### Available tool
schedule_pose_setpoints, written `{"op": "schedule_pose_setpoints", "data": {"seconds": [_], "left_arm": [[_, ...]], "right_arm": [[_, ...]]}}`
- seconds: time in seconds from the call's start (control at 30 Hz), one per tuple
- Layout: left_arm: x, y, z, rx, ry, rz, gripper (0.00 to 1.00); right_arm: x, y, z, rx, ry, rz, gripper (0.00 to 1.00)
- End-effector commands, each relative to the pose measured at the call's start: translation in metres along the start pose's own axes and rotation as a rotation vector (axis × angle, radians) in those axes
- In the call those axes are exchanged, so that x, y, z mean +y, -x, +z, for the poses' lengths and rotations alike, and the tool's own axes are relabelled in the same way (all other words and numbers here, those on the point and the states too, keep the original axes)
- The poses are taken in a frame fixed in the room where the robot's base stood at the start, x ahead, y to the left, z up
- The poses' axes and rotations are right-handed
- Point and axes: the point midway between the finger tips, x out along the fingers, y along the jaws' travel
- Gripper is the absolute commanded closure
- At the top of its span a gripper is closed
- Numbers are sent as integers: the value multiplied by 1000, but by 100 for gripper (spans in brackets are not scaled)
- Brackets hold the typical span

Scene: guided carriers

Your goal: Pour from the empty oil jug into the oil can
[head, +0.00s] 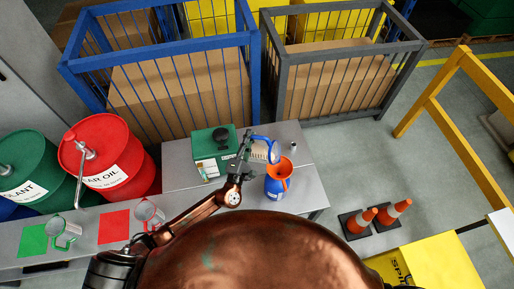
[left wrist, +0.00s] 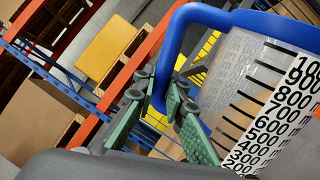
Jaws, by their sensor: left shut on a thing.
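My left gripper (head: 243,160) is shut on the blue handle (left wrist: 172,55) of a clear measuring jug (head: 261,152). In the left wrist view the jug (left wrist: 245,85) fills the right side, with black marks up to 1000 ml; I see no liquid through its visible wall. The jug is in the air above the grey table, just behind and left of a blue can (head: 276,187) with an orange funnel (head: 283,168) in its top. I cannot tell its exact tilt. My right gripper is not in view.
A green box-shaped canister (head: 210,153) with a black cap stands left of the jug. Two small jugs (head: 63,233) (head: 149,213) stand by green and red mats at left. Wire cages stand at the back; traffic cones (head: 357,222) at right.

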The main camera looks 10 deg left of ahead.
Motion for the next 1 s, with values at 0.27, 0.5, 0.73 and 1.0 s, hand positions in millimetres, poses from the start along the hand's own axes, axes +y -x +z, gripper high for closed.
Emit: {"op": "schedule_pose_setpoints", "data": {"seconds": [0.27, 0.5, 0.73, 1.0], "left_arm": [[1, 0, 0, 0, 1, 2, 100], [2, -1, 2, -2, -7, 2, 100], [5, -2, 8, -8, -38, 2, 100], [7, -2, 13, -14, -68, 2, 100]], "right_arm": [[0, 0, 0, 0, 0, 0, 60], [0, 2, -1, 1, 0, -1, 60], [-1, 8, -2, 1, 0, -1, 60], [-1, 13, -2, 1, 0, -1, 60]]}}
